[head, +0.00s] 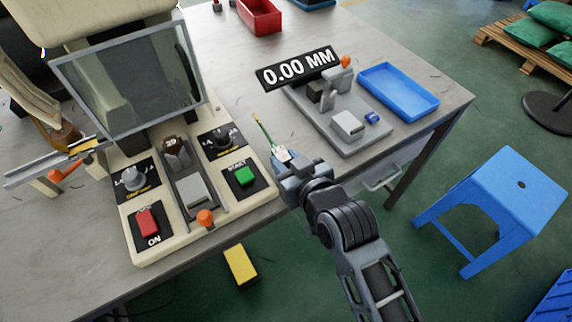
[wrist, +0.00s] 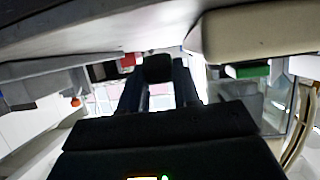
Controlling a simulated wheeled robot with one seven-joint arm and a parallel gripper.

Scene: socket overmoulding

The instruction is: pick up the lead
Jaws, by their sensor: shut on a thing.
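The lead (head: 265,132) is a thin green-yellow cable with a pale end, seen in the head view at the tip of my arm. My gripper (head: 284,160) is shut on the lead near its pale end, and the cable sticks out beyond the fingers, up and to the left. The gripper is by the table's front edge, between the cream machine and the grey gauge. In the wrist view my gripper (wrist: 158,88) shows its two dark fingers with a dark block between them. I cannot tell there which part of the lead this is.
The cream machine (head: 255,202) with knobs and a green button (head: 244,176) stands left of my gripper. The gauge (head: 362,138) with a "0.00 MM" display (head: 298,68) and a blue tray (head: 398,92) are to the right. A blue stool (head: 520,190) stands on the floor.

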